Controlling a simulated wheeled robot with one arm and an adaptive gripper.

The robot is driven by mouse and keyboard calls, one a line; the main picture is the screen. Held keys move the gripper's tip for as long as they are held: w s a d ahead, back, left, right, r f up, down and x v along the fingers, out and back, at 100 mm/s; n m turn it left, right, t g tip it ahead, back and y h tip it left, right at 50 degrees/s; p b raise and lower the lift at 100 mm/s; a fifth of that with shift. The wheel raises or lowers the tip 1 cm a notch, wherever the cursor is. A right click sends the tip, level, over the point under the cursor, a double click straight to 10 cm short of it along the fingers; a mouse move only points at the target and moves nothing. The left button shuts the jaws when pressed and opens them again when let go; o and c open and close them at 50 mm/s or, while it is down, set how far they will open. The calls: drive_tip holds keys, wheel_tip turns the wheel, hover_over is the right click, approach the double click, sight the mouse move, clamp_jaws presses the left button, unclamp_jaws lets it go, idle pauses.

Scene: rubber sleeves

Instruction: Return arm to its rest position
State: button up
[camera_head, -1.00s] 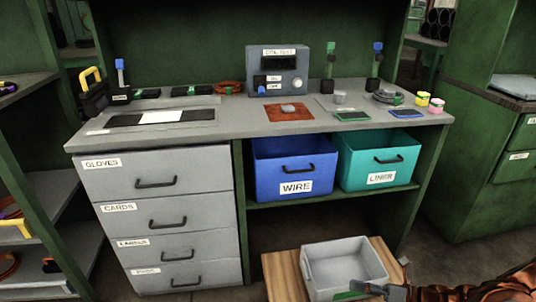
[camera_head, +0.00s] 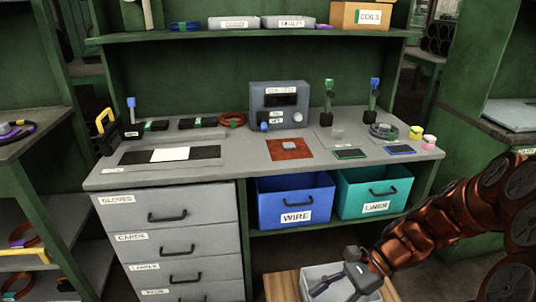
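My arm (camera_head: 450,222) reaches in from the right edge, bent, with its end pointing down and left. My gripper (camera_head: 335,288) is at the bottom of the view, over the light grey bin (camera_head: 312,270). The gripper covers part of the bin, and the frame edge cuts both off. The fingertips are small and dark, so I cannot tell whether they are apart or hold anything. The arm is clear of the bench top (camera_head: 250,157), to the right of and below its front edge.
The bin stands on a wooden surface (camera_head: 281,285). Behind are the blue WIRE bin (camera_head: 295,200) and teal LINER bin (camera_head: 372,190), under the bench. Grey drawers (camera_head: 170,232) are at left. A tester box (camera_head: 279,104) stands on the bench; a shelf (camera_head: 200,36) runs above. A green cabinet is at far right.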

drive_tip(key=s+d+r+n+t+h+p, duration=0.1)
drive_tip(key=s+d+r+n+h+p, duration=0.2)
drive_tip(key=r, duration=0.8)
drive_tip(key=s+d+r+n+h+p, duration=0.2)
drive_tip(key=s+r+n+h+p, duration=0.5)
drive_tip(key=s+r+n+p, duration=0.4)
drive_tip(key=shift+s+d+r+t+h+p, duration=0.3)
drive_tip(key=shift+s+d+r+t+p, duration=0.15)
drive_tip(key=shift+s+p, duration=0.3)
drive_tip(key=shift+a, duration=0.15)
